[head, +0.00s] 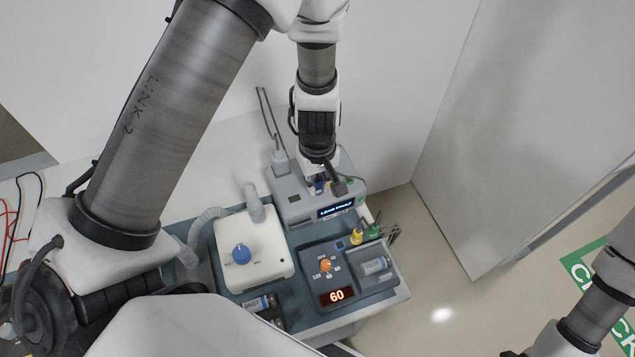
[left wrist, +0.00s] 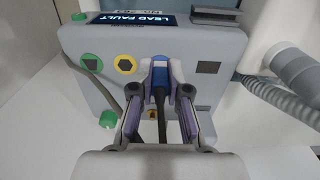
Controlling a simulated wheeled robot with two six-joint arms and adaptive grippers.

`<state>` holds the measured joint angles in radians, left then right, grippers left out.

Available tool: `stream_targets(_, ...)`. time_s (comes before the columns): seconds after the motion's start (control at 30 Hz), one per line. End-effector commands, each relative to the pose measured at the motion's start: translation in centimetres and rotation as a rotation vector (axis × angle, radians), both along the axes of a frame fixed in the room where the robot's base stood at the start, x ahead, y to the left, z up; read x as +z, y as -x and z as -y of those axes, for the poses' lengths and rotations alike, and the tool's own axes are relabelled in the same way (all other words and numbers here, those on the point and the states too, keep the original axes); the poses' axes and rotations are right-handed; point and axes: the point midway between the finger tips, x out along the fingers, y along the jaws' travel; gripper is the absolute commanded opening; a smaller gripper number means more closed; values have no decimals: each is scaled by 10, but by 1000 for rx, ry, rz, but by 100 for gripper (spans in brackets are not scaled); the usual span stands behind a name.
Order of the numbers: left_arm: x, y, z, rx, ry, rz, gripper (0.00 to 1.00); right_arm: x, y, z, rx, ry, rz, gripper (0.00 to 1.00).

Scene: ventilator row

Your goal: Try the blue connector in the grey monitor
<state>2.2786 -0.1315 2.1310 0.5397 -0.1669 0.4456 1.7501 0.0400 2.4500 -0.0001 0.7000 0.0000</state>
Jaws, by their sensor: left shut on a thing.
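The grey monitor (head: 290,207) stands at the back of the cart, its lit screen reading LEAD FAULT in the left wrist view (left wrist: 120,20). Its face shows a green-ringed port (left wrist: 90,62), a yellow-ringed port (left wrist: 125,64) and a square dark port (left wrist: 208,67). My left gripper (head: 322,183) is at the monitor; in the left wrist view its fingers (left wrist: 158,108) are shut on the blue connector (left wrist: 160,82). The connector is up against the monitor's face, right of the yellow port. Whether it is fully seated cannot be told. My right gripper is out of view.
A white box with a blue knob (head: 242,254) and grey hose (head: 205,222) stands left of the monitor. A dark panel with an orange knob and a 60 display (head: 337,295) lies in front. Yellow (head: 356,237) and green (head: 374,231) plugs stand to the right.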

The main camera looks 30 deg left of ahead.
Motion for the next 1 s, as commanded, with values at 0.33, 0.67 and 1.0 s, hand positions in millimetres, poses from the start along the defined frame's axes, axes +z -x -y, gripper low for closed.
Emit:
stream_targets(0.33,4,0,0,0,-1,1,0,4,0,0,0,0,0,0)
stream_targets(0.67,20,0,0,0,0,0,0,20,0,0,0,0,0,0)
stream_targets(1.0,37,0,0,0,0,0,0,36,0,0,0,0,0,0)
